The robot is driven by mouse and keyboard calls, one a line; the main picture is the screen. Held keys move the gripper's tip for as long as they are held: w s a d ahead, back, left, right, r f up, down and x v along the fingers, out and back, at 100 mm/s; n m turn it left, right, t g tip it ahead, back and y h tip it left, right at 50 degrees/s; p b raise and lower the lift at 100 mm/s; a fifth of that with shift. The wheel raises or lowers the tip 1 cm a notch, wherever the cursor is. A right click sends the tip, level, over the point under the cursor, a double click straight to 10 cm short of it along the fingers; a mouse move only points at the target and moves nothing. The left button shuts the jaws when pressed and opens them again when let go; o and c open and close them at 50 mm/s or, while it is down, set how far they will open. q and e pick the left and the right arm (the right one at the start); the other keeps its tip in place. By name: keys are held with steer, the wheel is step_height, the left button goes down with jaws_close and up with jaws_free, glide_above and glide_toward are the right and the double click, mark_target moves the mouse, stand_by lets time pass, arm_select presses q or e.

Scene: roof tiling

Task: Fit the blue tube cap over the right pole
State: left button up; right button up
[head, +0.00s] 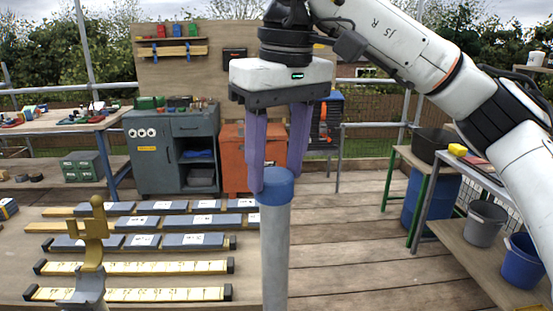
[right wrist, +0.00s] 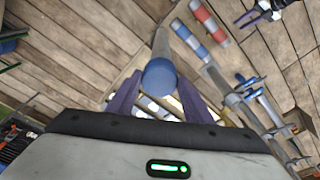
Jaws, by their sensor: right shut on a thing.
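The blue tube cap (head: 275,186) is at the top end of the upright grey pole (head: 275,255) in the head view, in line with it, with no gap showing. How far it sits over the pole I cannot tell. My right gripper (head: 278,181) comes down from above, its purple fingers on either side of the cap and shut on it. In the right wrist view the cap's round blue top (right wrist: 159,77) shows between the fingers, with the pole (right wrist: 161,43) running away behind it. My left gripper is not in view.
A yellow notched piece (head: 93,236) stands on a grey support at the front left. Rows of blue-grey and yellow strips (head: 150,267) lie behind it. A grey cabinet (head: 152,155) and orange cabinet (head: 232,165) stand at the back. Buckets (head: 485,224) are on the right; the plank floor between is clear.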

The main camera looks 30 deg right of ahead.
steer(key=shift+f, duration=0.15)
steer(key=o, duration=1.1)
step_height(320, 180, up, 10)
steer(key=s+p, duration=0.1)
steer(key=p, duration=0.1)
steer(key=shift+s, duration=0.15)
steer(key=shift+s+d, duration=0.1)
